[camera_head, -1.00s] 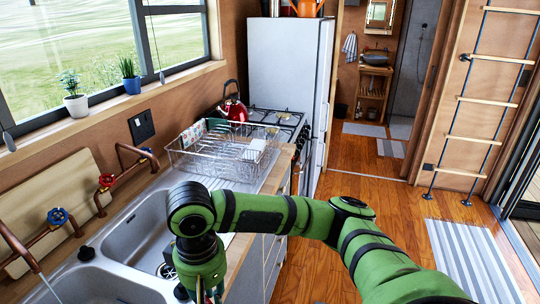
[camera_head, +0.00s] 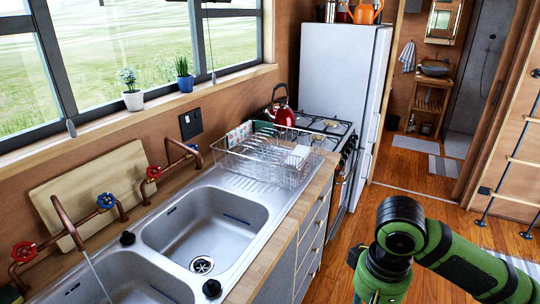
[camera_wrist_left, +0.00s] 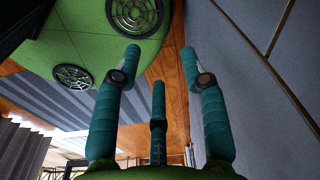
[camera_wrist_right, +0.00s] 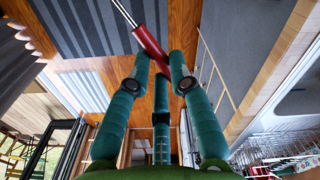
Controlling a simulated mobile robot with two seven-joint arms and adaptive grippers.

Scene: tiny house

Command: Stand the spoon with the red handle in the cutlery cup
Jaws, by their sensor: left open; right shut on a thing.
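The spoon's red handle (camera_wrist_right: 151,48) shows in the right wrist view, with a thin metal shaft (camera_wrist_right: 124,12) running up to the top edge; its bowl is out of frame. My right gripper (camera_wrist_right: 160,68) is shut on the red handle, which lies tilted between the fingertips. In the head view, my right arm is at lower right and its fingers are below the picture. My left gripper (camera_wrist_left: 161,56) is open and empty in the left wrist view, beside a grey panel. I cannot make out the cutlery cup for certain in any view.
A wire dish rack (camera_head: 262,164) stands on the counter beyond the sink (camera_head: 205,230), with a white item (camera_head: 298,155) at its right. A red kettle (camera_head: 281,113) and stove are behind it. Open floor (camera_head: 345,240) lies right of the drawers.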

